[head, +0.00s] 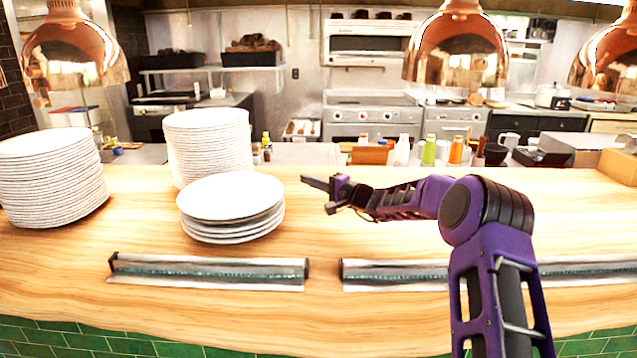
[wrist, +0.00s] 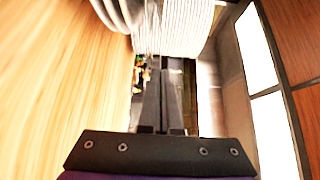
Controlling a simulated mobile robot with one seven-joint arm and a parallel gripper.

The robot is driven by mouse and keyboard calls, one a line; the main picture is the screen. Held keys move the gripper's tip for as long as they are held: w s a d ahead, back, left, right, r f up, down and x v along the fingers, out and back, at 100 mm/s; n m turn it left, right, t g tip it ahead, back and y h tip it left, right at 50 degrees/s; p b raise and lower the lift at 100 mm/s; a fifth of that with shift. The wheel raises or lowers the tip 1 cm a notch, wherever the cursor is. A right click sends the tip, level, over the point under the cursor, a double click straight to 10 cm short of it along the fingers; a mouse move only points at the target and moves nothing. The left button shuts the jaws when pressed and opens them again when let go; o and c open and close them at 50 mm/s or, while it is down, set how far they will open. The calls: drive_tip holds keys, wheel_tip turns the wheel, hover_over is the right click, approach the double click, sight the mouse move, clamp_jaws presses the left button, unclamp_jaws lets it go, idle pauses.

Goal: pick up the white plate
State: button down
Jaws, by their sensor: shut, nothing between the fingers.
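A short stack of several white plates (head: 230,197) sits on the wooden counter, left of centre in the head view; its top plate lies flat. Part of this stack shows at the top of the wrist view (wrist: 112,14). My gripper (head: 304,180) is right of the short stack, apart from it, at roughly the height of its top plate in the picture. The fingers point left. In the wrist view the two dark fingers (wrist: 163,78) lie together, shut, with nothing between them. The stack's far side is hidden.
A tall plate stack (head: 208,150) stands behind the short one, and another (head: 50,182) stands at the far left. Metal rails (head: 207,272) lie along the counter's front. Copper lamps (head: 458,48) hang above. Bottles (head: 429,150) line the back. Counter (head: 330,228) below my gripper is clear.

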drive_tip(key=a, duration=0.6)
drive_tip(key=shift+p, duration=0.4)
drive_tip(key=shift+a, duration=0.1)
